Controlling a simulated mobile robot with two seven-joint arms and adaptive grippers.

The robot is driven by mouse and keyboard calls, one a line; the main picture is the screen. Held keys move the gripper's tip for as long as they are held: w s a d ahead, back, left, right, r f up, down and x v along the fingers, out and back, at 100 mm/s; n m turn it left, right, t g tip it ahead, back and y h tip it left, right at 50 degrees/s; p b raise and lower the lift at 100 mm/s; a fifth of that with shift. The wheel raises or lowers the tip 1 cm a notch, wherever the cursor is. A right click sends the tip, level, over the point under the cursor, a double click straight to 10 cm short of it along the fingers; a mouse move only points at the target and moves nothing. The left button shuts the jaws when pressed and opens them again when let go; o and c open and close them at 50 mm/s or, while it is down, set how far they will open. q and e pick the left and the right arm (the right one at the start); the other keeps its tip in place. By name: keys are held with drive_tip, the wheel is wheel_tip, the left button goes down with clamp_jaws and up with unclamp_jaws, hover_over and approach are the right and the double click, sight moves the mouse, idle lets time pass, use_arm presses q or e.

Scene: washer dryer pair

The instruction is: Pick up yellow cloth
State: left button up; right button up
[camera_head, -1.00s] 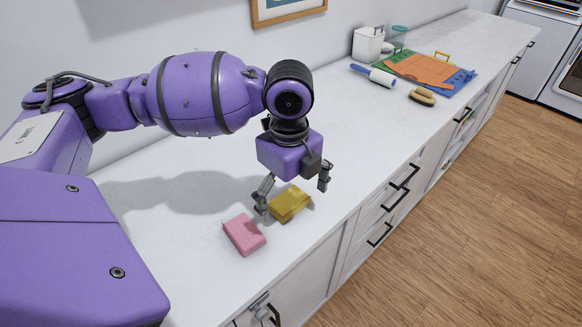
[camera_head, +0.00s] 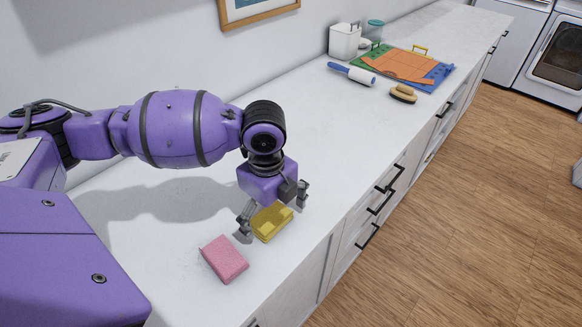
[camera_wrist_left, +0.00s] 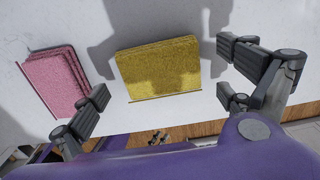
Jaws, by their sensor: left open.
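The yellow cloth (camera_head: 272,223) is a folded stack lying on the white counter. My left gripper (camera_head: 273,213) is above it, pointing down, with its fingers apart on either side of it. In the left wrist view the yellow cloth (camera_wrist_left: 160,70) lies between the open fingers of my left gripper (camera_wrist_left: 165,97), with a gap to both sides. A folded pink cloth (camera_head: 224,258) lies beside it, nearer the front left. The pink cloth also shows in the left wrist view (camera_wrist_left: 55,82), close to the left finger. My right gripper is not in view.
The white counter (camera_head: 300,105) runs away to the upper right, with drawers below its front edge. At its far end are a white container (camera_head: 345,41), a blue-handled roller (camera_head: 352,74), a brush (camera_head: 403,93) and an orange cloth (camera_head: 400,66). The middle stretch is clear.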

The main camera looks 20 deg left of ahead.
use_arm(q)
drive_tip(key=shift+f, duration=0.15)
drive_tip(key=c, duration=1.1)
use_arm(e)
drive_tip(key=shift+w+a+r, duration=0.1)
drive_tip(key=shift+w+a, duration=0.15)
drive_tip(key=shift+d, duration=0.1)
use_arm(q)
drive_tip(key=shift+r, duration=0.4)
wheel_tip(320, 180, up, 2)
drive_tip(key=s+d+r, duration=0.2)
drive_tip(key=d+r, duration=0.1)
drive_tip(key=d, duration=0.1)
drive_tip(key=s+d+r+p, duration=0.1)
drive_tip(key=s+d+r, duration=0.2)
drive_tip(key=r, duration=0.1)
drive_tip(key=s+d+r, duration=0.2)
drive_tip(key=d+r, duration=0.1)
drive_tip(key=d, duration=0.1)
drive_tip(key=shift+s+d+r+p, duration=0.2)
drive_tip(key=shift+s+d+p, duration=0.1)
drive_tip(key=shift+s+d, duration=0.05)
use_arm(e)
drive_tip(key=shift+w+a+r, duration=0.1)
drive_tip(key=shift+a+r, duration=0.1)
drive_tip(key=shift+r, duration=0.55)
